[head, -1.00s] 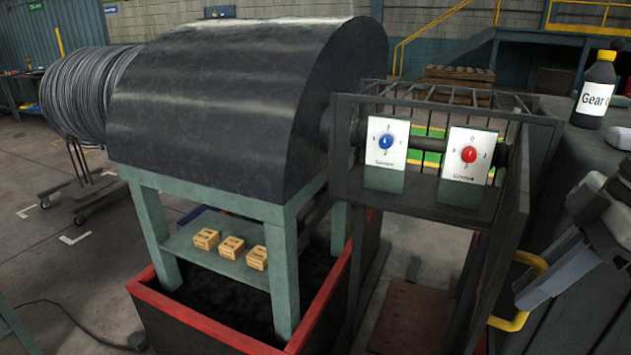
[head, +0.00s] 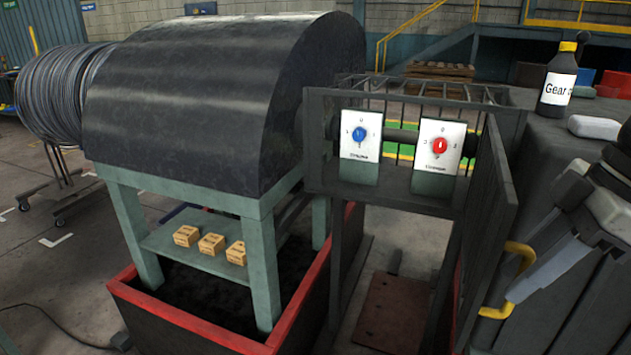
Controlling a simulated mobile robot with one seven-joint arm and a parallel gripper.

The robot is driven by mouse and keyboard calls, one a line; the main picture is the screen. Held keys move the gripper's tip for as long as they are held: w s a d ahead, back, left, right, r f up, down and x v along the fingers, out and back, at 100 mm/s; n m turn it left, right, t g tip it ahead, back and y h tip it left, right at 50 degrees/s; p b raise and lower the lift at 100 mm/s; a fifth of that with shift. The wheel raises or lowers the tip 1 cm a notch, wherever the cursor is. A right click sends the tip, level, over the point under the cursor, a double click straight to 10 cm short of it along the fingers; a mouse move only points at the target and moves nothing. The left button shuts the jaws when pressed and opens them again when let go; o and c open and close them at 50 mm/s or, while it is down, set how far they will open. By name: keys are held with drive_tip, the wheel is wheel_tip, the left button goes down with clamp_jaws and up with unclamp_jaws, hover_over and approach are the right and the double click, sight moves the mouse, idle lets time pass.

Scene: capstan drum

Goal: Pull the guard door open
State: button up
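The guard door (head: 497,190) is a dark barred panel at the right side of the cage around the shaft. It stands ajar, swung outward to the right from the cage front. Its yellow bar handle (head: 522,258) sits low on the outer face. My gripper (head: 535,285) comes in from the right edge in the head view. A long grey finger reaches down-left to the handle and overlaps its lower part. The other finger and the contact are not clear, so I cannot tell whether it grips the bar.
The cage (head: 405,103) carries a blue-knob panel (head: 360,145) and a red-knob panel (head: 440,145). A black-domed drum housing (head: 220,100) stands left over a red-rimmed tray (head: 190,325). A gear oil bottle (head: 558,85) stands on the dark surface at right.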

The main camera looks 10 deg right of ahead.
drive_tip(key=shift+r, duration=0.1)
drive_tip(key=p+v, duration=0.5)
drive_tip(key=v, duration=1.2)
drive_tip(key=shift+s, duration=0.15)
drive_tip(key=shift+d, duration=0.15)
